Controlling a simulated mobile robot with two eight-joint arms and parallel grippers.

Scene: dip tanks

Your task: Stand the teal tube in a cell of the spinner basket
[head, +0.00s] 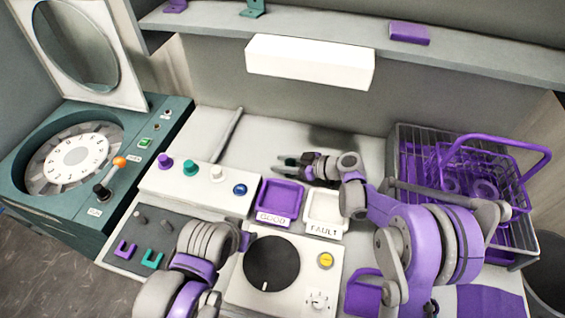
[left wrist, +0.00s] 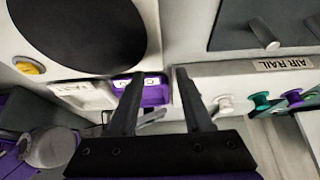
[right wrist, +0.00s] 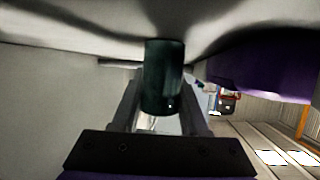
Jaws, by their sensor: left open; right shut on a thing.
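The teal tube (right wrist: 164,75) is a short dark cylinder between the fingers of my right gripper (right wrist: 165,112), which is shut on it. In the head view my right gripper (head: 296,161) holds it above the back of the worktop, where the tube shows small and dark. The spinner appears to be the teal machine at the left, its lid raised. Its round pale basket (head: 98,143) has marked cells around a white hub. My left gripper (left wrist: 157,78) is open and empty above the console. In the head view its fingers are mostly hidden by its own arm.
Purple GOOD (head: 280,196) and white FAULT (head: 325,207) trays lie in the middle. A wire rack (head: 526,245) with a purple-handled carrier stands at the right. A white box (head: 309,62) juts from the back wall.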

